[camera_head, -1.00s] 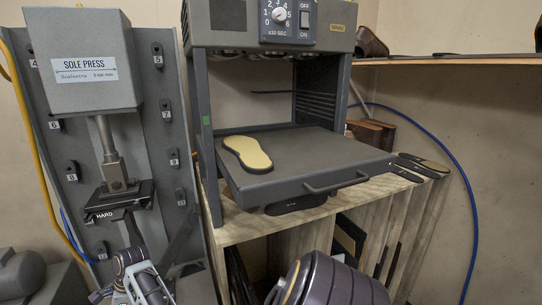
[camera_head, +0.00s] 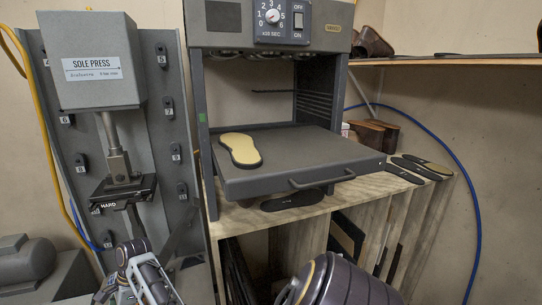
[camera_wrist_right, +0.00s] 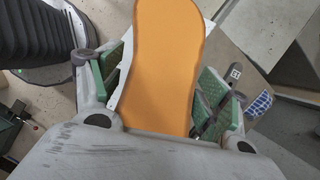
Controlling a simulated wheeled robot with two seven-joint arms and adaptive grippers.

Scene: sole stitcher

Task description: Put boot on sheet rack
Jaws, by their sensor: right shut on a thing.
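In the right wrist view, my right gripper (camera_wrist_right: 160,88) is shut on an orange sole-shaped thing (camera_wrist_right: 166,60), which lies between its green pads. It may be the boot seen from its underside; no upper shows. The sheet rack (camera_head: 402,215) is the pale wooden stand with upright slots under the heater, in the head view, with dark sheets (camera_head: 345,236) in some slots. My right arm enters the head view at the bottom, in front of the rack; its gripper is not visible there. My left gripper (camera_head: 140,290) is low at the left, and its fingers are unclear.
The heater's tray (camera_head: 318,160) is pulled out above the rack and carries a yellow-topped sole (camera_head: 240,150). Dark soles (camera_head: 422,168) lie on the rack top at the right. The sole press (camera_head: 95,70) stands left. A shelf (camera_head: 450,60) holds a brown shoe (camera_head: 372,43).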

